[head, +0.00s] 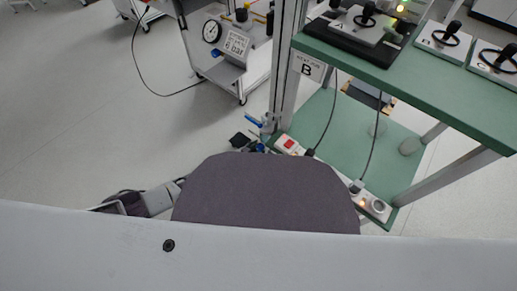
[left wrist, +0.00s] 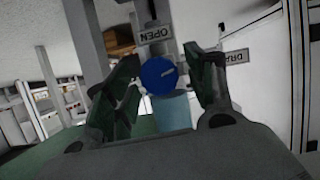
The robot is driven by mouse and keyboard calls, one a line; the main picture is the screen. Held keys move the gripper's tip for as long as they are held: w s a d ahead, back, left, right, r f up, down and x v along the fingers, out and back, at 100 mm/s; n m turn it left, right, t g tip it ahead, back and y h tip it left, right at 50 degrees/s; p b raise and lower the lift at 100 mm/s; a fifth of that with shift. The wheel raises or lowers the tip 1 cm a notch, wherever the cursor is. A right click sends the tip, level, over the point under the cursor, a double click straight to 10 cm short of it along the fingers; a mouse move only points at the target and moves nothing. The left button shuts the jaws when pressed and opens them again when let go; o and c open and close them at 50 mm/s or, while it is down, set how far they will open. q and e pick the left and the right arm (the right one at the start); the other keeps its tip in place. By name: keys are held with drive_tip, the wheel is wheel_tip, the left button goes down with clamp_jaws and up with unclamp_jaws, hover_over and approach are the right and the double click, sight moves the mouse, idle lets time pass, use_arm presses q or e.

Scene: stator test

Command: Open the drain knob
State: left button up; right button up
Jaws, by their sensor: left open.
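The drain knob (left wrist: 158,75) is a round blue knob with a pale mark on its face. In the left wrist view it sits between the two dark fingers of my left gripper (left wrist: 163,66), which is open around it; I cannot tell whether either finger touches it. A light blue cylinder (left wrist: 173,112) shows just below the knob. In the head view my left gripper (head: 248,143) is beside the bench post, partly hidden by my body. My right gripper is not in view.
A blue handle (head: 253,121) is on the post. A green-shelved bench (head: 440,85) stands at the right, with a red switch (head: 288,143) and cables on its lower shelf. A cart with a gauge (head: 212,31) stands behind. The floor at left is clear.

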use_arm(q)
drive_tip(key=shift+v, duration=0.95)
drive_tip(key=v, duration=1)
idle(0.3)
drive_tip(key=shift+s, duration=0.1)
